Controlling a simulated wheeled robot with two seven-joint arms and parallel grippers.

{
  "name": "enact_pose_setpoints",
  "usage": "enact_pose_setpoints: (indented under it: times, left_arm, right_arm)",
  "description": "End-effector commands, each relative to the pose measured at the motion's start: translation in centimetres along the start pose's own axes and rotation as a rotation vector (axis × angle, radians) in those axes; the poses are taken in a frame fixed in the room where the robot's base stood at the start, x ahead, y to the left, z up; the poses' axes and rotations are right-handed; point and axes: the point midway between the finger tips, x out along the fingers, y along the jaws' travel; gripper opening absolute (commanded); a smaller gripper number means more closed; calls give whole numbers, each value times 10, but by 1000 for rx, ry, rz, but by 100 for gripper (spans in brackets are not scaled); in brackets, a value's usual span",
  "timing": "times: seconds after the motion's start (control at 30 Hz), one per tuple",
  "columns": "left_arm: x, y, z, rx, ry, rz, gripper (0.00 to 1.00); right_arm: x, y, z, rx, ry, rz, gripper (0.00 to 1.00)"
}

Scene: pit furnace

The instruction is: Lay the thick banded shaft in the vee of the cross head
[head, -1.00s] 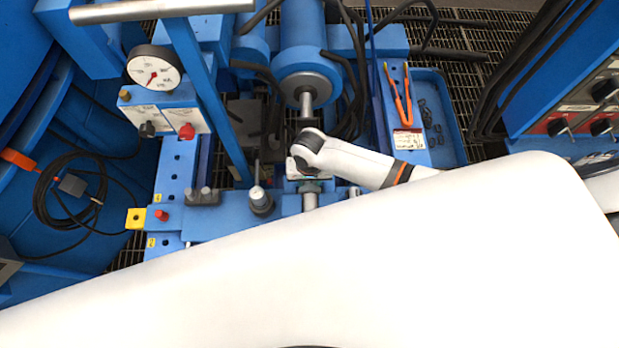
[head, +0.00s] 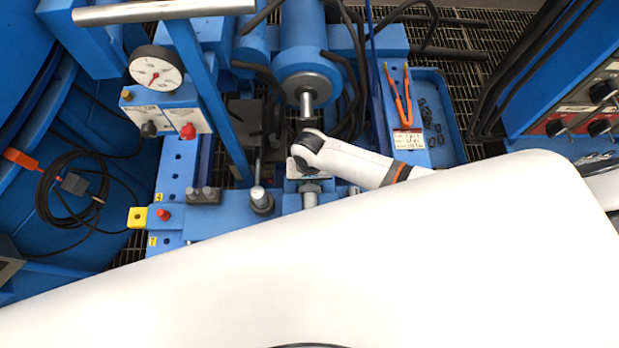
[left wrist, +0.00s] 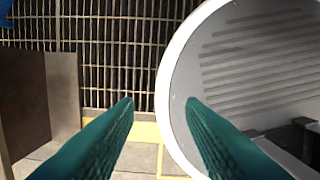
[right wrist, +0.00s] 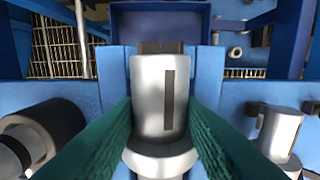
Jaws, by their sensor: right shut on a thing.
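My right gripper (right wrist: 160,112) is shut on a light grey shaft (right wrist: 152,78). The shaft has a dark stripe along its side and a wider collar (right wrist: 160,160) at its near end. In the head view my right gripper (head: 306,172) is low over the blue bench, in line with the steel rod. A dark block (right wrist: 160,47) with a gap in its middle shows just beyond the shaft; I cannot tell whether it is the vee of the cross head, or whether the shaft touches it. My left gripper (left wrist: 158,105) is open and empty, off to the side.
A blue cylinder with a steel rod (head: 307,103) points at my right gripper. A dark-collared stub (head: 261,200) and a pair of small grey stubs (head: 203,195) stand to its left. A gauge (head: 157,68) and an orange-handled tool (head: 398,95) flank the space. A white round housing (left wrist: 185,90) is beside my left gripper.

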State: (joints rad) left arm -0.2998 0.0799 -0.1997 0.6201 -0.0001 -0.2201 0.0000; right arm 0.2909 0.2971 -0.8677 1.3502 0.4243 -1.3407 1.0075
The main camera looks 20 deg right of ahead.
Motion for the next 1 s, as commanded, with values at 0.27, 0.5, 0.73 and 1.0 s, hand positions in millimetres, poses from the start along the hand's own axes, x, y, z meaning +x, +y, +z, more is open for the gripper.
enact_pose_setpoints:
  times: [0.27, 0.5, 0.73, 1.0]
  left_arm:
    - [0, 0, 0, 0, 0, 0, 36]
    - [2, 0, 0, 0, 0, 0, 36]
    - [3, 0, 0, 0, 0, 0, 36]
    - [3, 0, 0, 0, 0, 0, 36]
  right_arm:
    - [-1, 2, 1, 0, -3, 4, 0]
    - [4, 1, 1, 0, -3, 3, 0]
    - [10, 1, 1, 0, -3, 3, 0]
    - [10, 1, 1, 0, -3, 4, 0]
